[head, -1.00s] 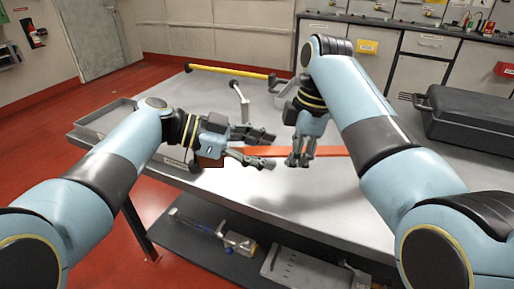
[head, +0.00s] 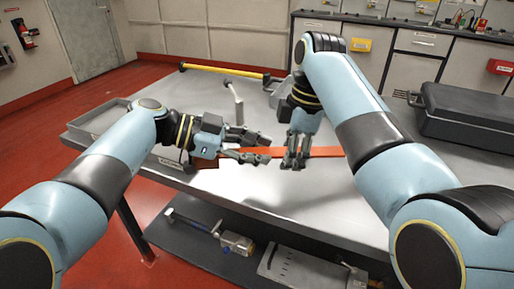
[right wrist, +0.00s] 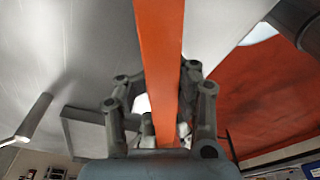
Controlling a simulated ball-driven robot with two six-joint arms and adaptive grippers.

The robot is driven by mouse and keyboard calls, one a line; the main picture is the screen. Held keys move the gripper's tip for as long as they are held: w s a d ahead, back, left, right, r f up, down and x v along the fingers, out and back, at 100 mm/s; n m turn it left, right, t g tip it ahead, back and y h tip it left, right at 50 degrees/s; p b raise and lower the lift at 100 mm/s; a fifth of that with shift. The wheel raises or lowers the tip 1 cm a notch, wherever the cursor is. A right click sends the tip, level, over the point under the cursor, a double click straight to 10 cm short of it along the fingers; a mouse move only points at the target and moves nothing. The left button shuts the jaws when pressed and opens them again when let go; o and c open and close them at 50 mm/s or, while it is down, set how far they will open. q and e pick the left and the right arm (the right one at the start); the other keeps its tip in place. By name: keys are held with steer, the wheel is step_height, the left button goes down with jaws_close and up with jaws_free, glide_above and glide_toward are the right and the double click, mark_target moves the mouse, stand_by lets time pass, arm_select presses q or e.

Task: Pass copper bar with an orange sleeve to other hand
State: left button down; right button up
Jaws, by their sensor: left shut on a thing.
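The copper bar's orange sleeve (head: 326,151) shows in the head view as a long flat strip, running left to right above the grey table. My left gripper (head: 262,147) is shut on the bar's left part. My right gripper (head: 293,160) points down at the bar, just right of the left gripper, and hides a part of it. In the right wrist view, the orange sleeve (right wrist: 160,45) runs between the right fingers (right wrist: 165,125). A gap shows beside it on the left, so the right gripper looks open around the bar. Bare copper is not clearly visible.
The grey table (head: 230,185) has free room in front of the bar. A grey tray (head: 95,118) is at its left end, a yellow bar (head: 225,71) at its back edge, and a black case (head: 470,115) at the right. A lower shelf (head: 200,245) holds tools.

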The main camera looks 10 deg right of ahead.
steer(key=shift+o, duration=1)
steer(key=shift+s, duration=0.1)
